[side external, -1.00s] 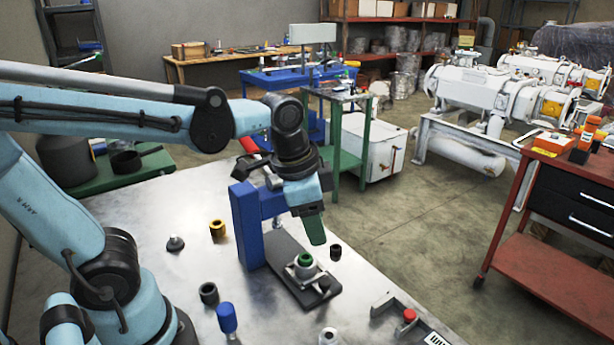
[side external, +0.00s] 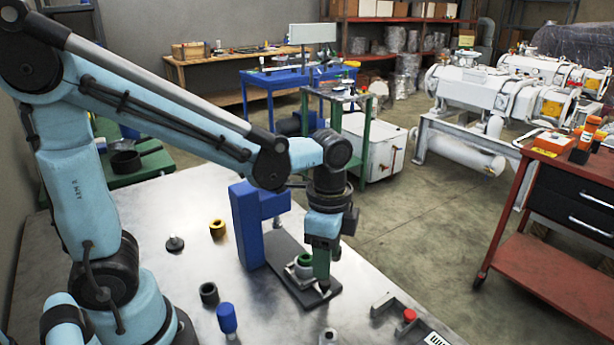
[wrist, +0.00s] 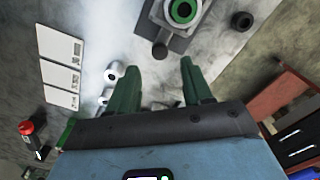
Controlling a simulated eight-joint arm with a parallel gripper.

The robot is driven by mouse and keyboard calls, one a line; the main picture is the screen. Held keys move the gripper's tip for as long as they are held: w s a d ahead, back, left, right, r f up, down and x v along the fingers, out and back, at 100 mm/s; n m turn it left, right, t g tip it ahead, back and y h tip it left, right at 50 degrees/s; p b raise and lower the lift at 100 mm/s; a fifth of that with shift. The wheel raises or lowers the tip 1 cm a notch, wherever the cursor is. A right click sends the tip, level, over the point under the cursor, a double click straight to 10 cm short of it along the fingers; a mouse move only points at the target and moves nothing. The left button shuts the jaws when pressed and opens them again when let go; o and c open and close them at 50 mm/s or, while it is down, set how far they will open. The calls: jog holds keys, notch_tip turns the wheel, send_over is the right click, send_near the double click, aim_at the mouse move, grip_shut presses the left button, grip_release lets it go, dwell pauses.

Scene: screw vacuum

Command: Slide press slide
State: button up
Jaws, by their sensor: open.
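The blue press (side external: 248,225) stands on the metal table with a dark grey base plate (side external: 285,250) running toward the front right. On the plate sits the slide, a light metal holder (side external: 298,272) with a green ring (side external: 305,259) in it. The wrist view shows the green ring (wrist: 183,10) at the top, with a short dark knob (wrist: 160,50) on the slide's near end. My gripper (side external: 322,284) points down at that end, just right of the ring. Its green fingers (wrist: 158,76) are apart and empty.
A blue-topped part (side external: 227,318), a black ring (side external: 209,293), a yellow ring (side external: 217,228) and a grey cone-like part (side external: 175,243) stand left of the press. A red button (side external: 409,315) and grey bracket are at right. Another black ring (wrist: 242,20) lies beside the plate.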

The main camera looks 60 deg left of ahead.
jog(key=shift+f, duration=2.75)
jog(key=shift+c, duration=0.5)
grip_shut()
jog(key=shift+a, duration=0.15)
